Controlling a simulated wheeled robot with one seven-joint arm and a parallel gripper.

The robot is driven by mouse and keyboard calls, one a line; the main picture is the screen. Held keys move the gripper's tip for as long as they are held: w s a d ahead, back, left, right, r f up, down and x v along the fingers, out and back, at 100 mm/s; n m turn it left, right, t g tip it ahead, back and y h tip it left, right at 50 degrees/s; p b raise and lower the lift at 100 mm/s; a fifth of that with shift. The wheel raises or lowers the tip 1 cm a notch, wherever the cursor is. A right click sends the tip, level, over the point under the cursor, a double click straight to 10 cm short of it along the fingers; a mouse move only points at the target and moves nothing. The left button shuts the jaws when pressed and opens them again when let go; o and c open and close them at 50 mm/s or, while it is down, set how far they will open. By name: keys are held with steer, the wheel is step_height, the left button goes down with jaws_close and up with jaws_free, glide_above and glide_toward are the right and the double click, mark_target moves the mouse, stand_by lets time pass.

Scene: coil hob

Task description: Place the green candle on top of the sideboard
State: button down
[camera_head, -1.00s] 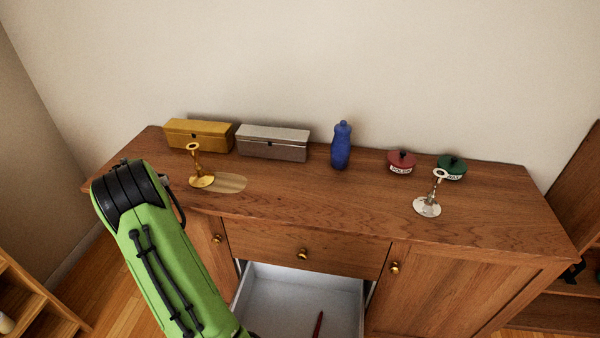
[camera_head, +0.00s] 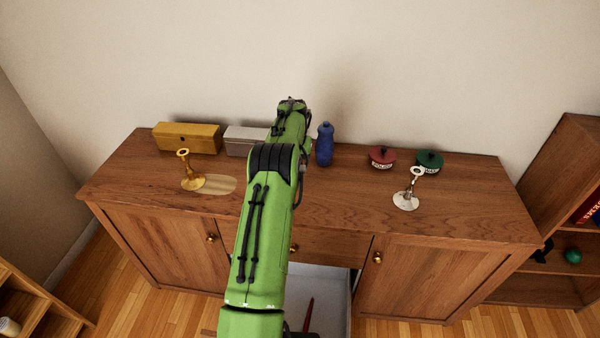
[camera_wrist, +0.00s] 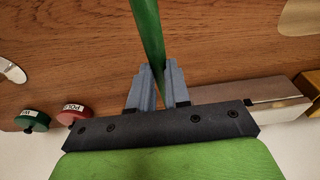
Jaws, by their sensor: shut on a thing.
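A green candle (camera_wrist: 147,35) shows in the wrist view, between the fingers of my gripper (camera_wrist: 158,85). The gripper is shut on it. The candle's far end runs out of the top of the wrist view. The wooden sideboard (camera_head: 330,205) stands against the wall, and its top fills the background in the wrist view (camera_wrist: 85,50). My green arm reaches over the middle of the sideboard in the head view. The gripper and the candle are hidden behind the arm there.
On the sideboard are a gold candlestick (camera_head: 190,182), a silver candlestick (camera_head: 407,195), a yellow box (camera_head: 187,138), a silver box (camera_head: 243,141), a blue bottle (camera_head: 325,145), a red pot (camera_head: 383,157) and a green pot (camera_head: 429,161). Below, an open drawer (camera_head: 333,290) holds a red stick.

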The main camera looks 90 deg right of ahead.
step_height(320, 180, down, 10)
steer(key=shift+s+b, duration=0.1)
steer(key=shift+b, duration=0.55)
steer(key=shift+f, duration=0.1)
steer(key=c, duration=1.1)
jaws_free()
steer(key=r, duration=0.4)
steer(key=a+r, duration=0.1)
steer(key=r, duration=0.3)
steer(key=r+p, duration=0.1)
steer(key=r, duration=0.3)
steer(key=shift+a+r, duration=0.1)
steer(key=shift+a, duration=0.3)
